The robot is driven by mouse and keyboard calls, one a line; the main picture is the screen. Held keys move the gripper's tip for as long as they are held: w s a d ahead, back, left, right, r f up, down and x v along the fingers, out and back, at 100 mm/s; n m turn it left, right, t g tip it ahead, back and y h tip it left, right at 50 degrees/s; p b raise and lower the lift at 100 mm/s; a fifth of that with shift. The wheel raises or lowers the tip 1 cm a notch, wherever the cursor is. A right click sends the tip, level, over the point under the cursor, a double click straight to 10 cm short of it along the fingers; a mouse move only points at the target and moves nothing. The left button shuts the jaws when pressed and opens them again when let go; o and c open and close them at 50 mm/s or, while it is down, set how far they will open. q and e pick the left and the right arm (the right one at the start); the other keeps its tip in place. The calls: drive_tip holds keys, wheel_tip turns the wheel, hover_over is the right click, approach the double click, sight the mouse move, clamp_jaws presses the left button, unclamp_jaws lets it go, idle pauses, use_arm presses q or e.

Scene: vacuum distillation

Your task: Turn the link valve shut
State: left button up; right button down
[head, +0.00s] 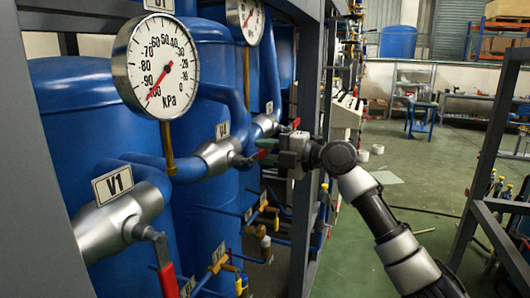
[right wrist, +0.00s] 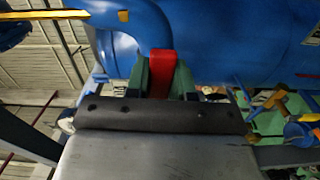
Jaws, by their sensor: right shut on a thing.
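The middle valve (head: 218,157) is a grey metal body on the blue pipe, with a small label above it that is hard to read. I cannot tell from labels whether it is the link valve. Its short metal stem points right toward my right gripper (head: 265,148). In the right wrist view a red handle (right wrist: 162,64) sits between the green fingers of my right gripper (right wrist: 160,78), which are shut on it. In the head view the gripper mostly hides this handle. My left gripper is not in view.
Valve V1 (head: 118,222) stands at the near left, its red handle (head: 168,281) hanging down. A pressure gauge (head: 156,66) rises between the valves. Grey frame posts (head: 308,90) stand close by my right gripper. Open green floor (head: 415,190) lies to the right.

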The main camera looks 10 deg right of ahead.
drive_tip(key=s+a+f+m+b, duration=0.4)
drive_tip(key=s+f+m, duration=0.2)
drive_tip(key=m, duration=1.1)
drive_tip(key=shift+s+a+f, duration=0.3)
drive_tip(key=shift+s+f, duration=0.05)
drive_tip(key=shift+f, duration=0.45)
drive_tip(key=shift+m, duration=0.3)
drive_tip(key=c, duration=1)
unclamp_jaws()
drive_tip(key=shift+o, duration=0.2)
drive_tip(key=b+v, duration=0.4)
drive_tip(key=v, duration=0.7)
